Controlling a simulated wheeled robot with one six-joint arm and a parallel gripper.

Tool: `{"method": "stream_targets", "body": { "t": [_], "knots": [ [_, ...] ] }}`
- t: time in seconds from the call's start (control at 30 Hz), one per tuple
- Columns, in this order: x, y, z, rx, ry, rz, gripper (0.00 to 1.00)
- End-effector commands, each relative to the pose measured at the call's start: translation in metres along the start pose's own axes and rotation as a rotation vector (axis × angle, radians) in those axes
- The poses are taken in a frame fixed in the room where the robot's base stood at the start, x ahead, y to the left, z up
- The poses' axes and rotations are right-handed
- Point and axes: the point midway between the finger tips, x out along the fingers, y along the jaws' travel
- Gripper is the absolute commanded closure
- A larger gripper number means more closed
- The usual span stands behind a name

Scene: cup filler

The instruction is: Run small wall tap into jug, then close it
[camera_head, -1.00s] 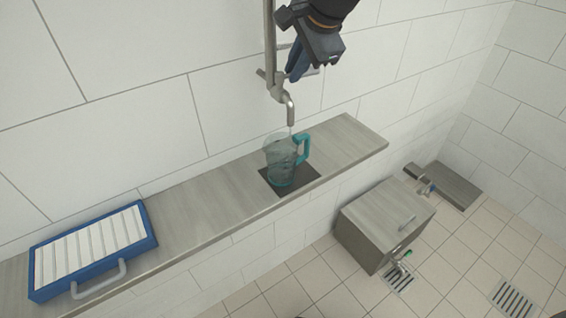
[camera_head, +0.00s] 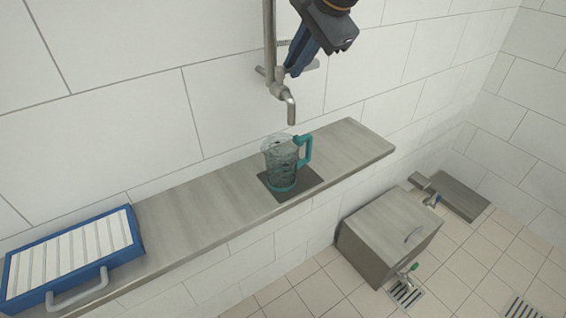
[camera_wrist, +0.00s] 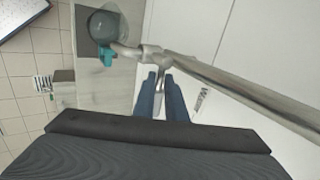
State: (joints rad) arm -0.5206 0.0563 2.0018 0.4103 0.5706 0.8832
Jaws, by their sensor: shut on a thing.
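The clear jug (camera_head: 280,165) with a teal handle and base stands upright on a dark square mat on the shelf. It also shows in the wrist view (camera_wrist: 104,24). The small metal wall tap (camera_head: 283,90) has its spout above the jug, apart from it. No stream shows below the spout now. The jug looks partly filled, but the level is hard to read. My gripper (camera_head: 294,70) is at the tap from the right. In the wrist view, its blue fingers (camera_wrist: 163,92) are shut on the tap's handle (camera_wrist: 160,87).
The wooden shelf (camera_head: 205,205) runs along the tiled wall. A blue-framed slatted tray (camera_head: 75,250) lies at its left end. A grey box (camera_head: 390,225) with a tap stands on the floor, near a low wooden ledge (camera_head: 462,196). The shelf right of the jug is clear.

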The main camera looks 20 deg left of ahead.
Motion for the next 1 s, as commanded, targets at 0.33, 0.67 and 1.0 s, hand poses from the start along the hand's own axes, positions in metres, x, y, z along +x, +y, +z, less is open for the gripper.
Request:
{"method": "stream_targets", "body": {
  "t": [0.33,0.67,1.0],
  "knots": [
    [0.001,-0.002,0.0,-0.039,-0.025,-0.002,1.0],
    [0.001,-0.002,-0.001,-0.036,-0.024,-0.002,0.66],
    [-0.026,-0.002,-0.002,-0.037,-0.021,-0.006,0.66]
  ]
}}
